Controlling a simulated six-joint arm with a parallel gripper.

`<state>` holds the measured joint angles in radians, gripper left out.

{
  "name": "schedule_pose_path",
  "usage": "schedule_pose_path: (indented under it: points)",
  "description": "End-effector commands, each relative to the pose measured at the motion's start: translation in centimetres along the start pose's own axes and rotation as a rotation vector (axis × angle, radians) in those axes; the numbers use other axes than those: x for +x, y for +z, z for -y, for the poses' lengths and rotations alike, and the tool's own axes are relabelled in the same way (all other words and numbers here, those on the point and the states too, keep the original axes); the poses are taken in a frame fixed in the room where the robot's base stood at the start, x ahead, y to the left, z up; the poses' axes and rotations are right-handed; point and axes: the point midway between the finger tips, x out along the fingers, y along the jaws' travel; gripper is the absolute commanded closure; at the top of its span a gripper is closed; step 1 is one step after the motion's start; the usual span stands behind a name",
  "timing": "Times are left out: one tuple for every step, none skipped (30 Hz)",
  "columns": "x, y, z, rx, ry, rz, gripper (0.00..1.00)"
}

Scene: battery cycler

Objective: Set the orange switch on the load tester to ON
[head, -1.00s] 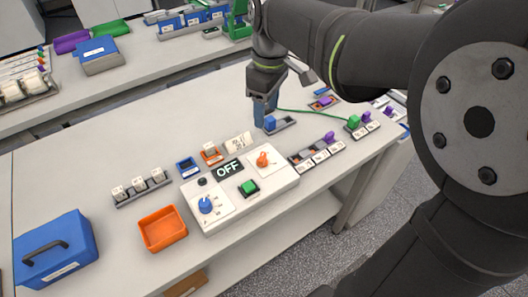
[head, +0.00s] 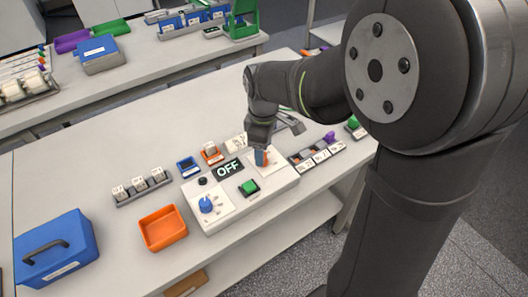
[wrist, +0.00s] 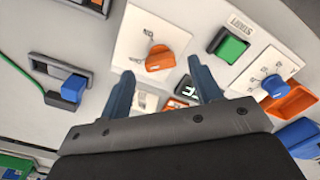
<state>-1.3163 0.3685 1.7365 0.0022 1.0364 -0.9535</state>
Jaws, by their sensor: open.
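The load tester (head: 222,221) is a pale box on the bench, with a dark display (head: 228,169) reading OFF. Its orange switch (wrist: 161,58) is a rotary knob on a white plate, clear in the wrist view. In the head view my gripper mostly hides it. My gripper (head: 262,158) is open and empty. In the wrist view its two blue fingers (wrist: 161,69) stand on either side of the line to the knob, with the knob just past the tips. I cannot tell whether they touch it.
A green button (head: 249,187) and a blue knob (head: 206,204) share the tester's top. An orange tray (head: 163,229) and a blue case (head: 56,250) stand to the left. Small orange and blue holders sit behind the tester; a row of labelled modules (head: 318,154) lies to its right.

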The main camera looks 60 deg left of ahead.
Motion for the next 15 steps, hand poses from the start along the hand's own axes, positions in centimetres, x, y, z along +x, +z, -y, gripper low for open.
schedule_pose_path:
  points:
    - [0.8,0.0,0.0,0.000,-0.003,0.002,0.42]
    - [1.2,0.0,0.0,0.000,-0.003,0.002,0.42]
    - [1.6,0.0,0.0,0.000,-0.002,0.001,0.42]
    - [1.8,0.0,0.0,0.000,-0.001,0.001,0.42]
    - [2.0,0.0,0.0,0.000,-0.002,0.001,0.42]
    - [2.3,0.0,0.0,0.000,-0.002,0.000,0.42]
    - [2.4,0.0,0.0,0.000,-0.001,0.000,0.42]
    - [2.5,0.0,0.0,0.000,-0.001,0.000,0.42]
    - [2.6,0.0,0.0,0.000,0.000,-0.001,0.42]
    - [2.6,0.0,0.0,0.000,0.000,-0.001,0.42]
    - [2.6,0.0,0.0,0.000,0.000,-0.001,0.42]
    - [2.6,0.0,0.0,0.000,0.000,-0.001,0.42]
    - [2.6,0.0,0.0,0.000,0.000,-0.001,0.42]
    - [2.6,0.0,0.0,0.000,0.000,-0.001,0.42]
    - [2.6,0.0,0.0,0.000,0.000,-0.001,0.42]
